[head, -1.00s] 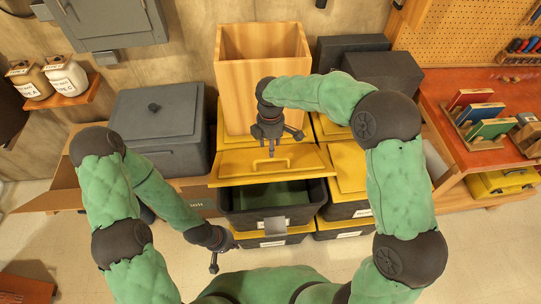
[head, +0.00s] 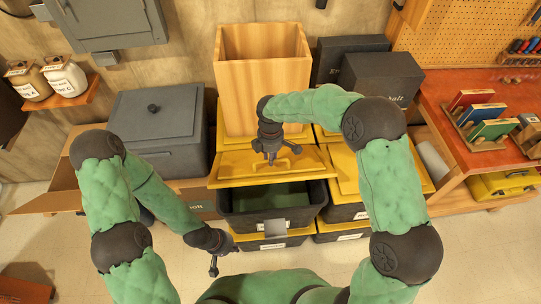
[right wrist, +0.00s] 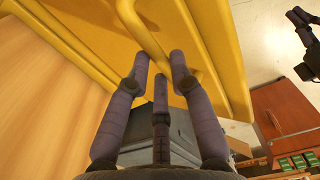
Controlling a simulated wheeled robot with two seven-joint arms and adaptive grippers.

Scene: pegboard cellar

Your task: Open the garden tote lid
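The garden tote (head: 235,219) is a dark bin in the middle of the head view, with something green inside. Its yellow lid (head: 230,170) is raised and tilted back at the rear, so the front is uncovered. A yellow handle (head: 286,161) stands on the lid; it also shows in the right wrist view (right wrist: 152,42). My right gripper (head: 270,160) is at the handle, fingers apart, with the bar close to the fingertips. Whether they touch it is unclear. My left gripper (head: 213,265) hangs low, left of the tote, away from it; its fingers are too small to read.
A tall wooden box (head: 262,95) stands directly behind the lid. More yellow-lidded totes (head: 345,180) are stacked to the right. A grey lidded bin (head: 155,125) stands at the left, an open cardboard box (head: 50,200) beside it. A red-topped workbench (head: 450,95) is at the right.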

